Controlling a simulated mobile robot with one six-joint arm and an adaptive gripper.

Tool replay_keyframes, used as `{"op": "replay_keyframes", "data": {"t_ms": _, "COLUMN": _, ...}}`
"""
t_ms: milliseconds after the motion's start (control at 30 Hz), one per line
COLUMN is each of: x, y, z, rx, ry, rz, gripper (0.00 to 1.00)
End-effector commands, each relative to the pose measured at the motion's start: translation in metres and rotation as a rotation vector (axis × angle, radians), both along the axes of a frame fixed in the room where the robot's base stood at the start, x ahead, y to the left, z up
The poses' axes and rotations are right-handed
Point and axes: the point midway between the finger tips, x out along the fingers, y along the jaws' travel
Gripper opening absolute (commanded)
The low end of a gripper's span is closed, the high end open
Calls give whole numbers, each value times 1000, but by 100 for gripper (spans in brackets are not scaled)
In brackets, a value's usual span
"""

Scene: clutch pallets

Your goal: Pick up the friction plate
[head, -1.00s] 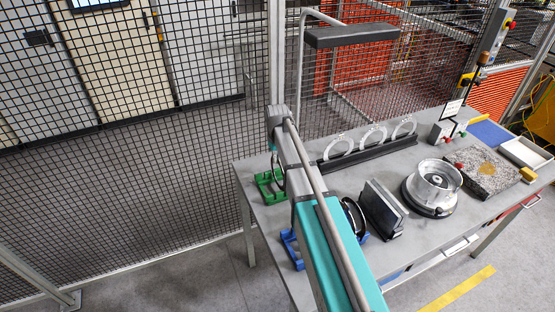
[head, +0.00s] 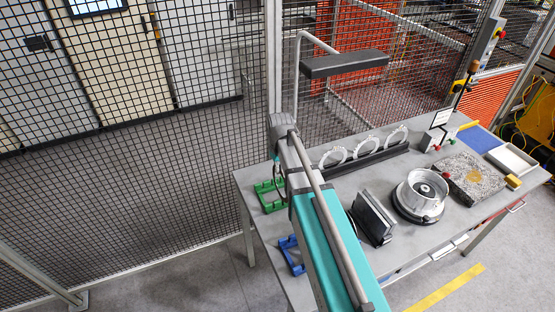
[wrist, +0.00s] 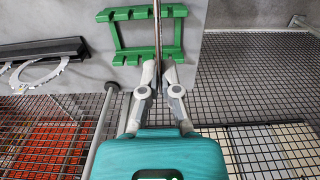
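A thin plate, which I take to be the friction plate (wrist: 157,22), shows edge-on as a dark upright line in the wrist view. It runs across the green slotted rack (wrist: 118,44). The rack also shows in the head view (head: 267,197), at the table's left end. My gripper (wrist: 160,68) is over the rack's near edge, its two fingers close together on either side of the plate. They look shut on it, though a small gap seems to show beside the right finger. Whether the plate still sits in a slot is unclear. My arm hides much of the gripper in the head view.
Silver toothed rings (head: 367,150) stand in a black rack behind. A blue rack (head: 291,256), a dark upright stand (head: 374,218), a metal drum (head: 422,192) and a stone slab (head: 469,177) share the grey table (head: 335,187). A wire mesh fence stands behind.

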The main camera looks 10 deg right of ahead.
Motion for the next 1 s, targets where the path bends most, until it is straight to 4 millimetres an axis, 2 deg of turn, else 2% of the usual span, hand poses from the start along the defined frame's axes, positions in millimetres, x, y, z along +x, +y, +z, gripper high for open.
{"op": "replay_keyframes", "data": {"t_ms": 33, "x": -14, "y": 0, "z": 8, "rx": 0, "ry": 0, "rz": 0, "gripper": 0}}
{"op": "replay_keyframes", "data": {"t_ms": 100, "x": -25, "y": 1, "z": 13, "rx": 0, "ry": 0, "rz": 0, "gripper": 0}}
{"op": "replay_keyframes", "data": {"t_ms": 333, "x": -46, "y": 1, "z": 21, "rx": 0, "ry": 0, "rz": 0, "gripper": 0}}
{"op": "replay_keyframes", "data": {"t_ms": 533, "x": -52, "y": 2, "z": 23, "rx": 0, "ry": 0, "rz": 0, "gripper": 0}}
{"op": "replay_keyframes", "data": {"t_ms": 1000, "x": -52, "y": 2, "z": 23, "rx": 0, "ry": 0, "rz": 1, "gripper": 0}}
